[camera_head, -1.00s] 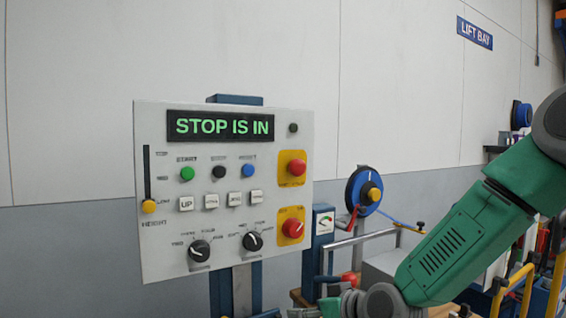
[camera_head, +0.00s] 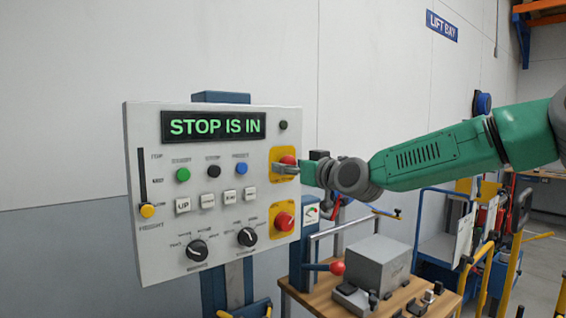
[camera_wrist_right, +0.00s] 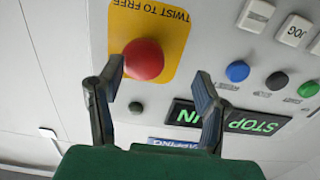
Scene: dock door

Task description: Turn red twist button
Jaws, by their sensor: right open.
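The red twist button (camera_head: 288,160) is the upper red knob on a yellow plate of the white control panel. In the right wrist view the button (camera_wrist_right: 143,58) is a round red cap beside the words "TWIST TO FREE", upside down. My right gripper (camera_head: 287,169) is at this button and partly covers it in the head view. In the wrist view the open fingers (camera_wrist_right: 160,72) reach toward the cap, which lies closer to the left-hand finger. I cannot tell whether a finger touches it. The panel's display (camera_head: 212,125) reads "STOP IS IN". My left gripper is out of view.
A second red knob (camera_head: 284,221) on yellow is just below. Green (camera_head: 183,175) and blue (camera_head: 241,168) buttons, white keys and two black dials (camera_head: 197,251) fill the panel. A grey box (camera_head: 377,263) stands on a wooden bench to the right, with a railing nearby.

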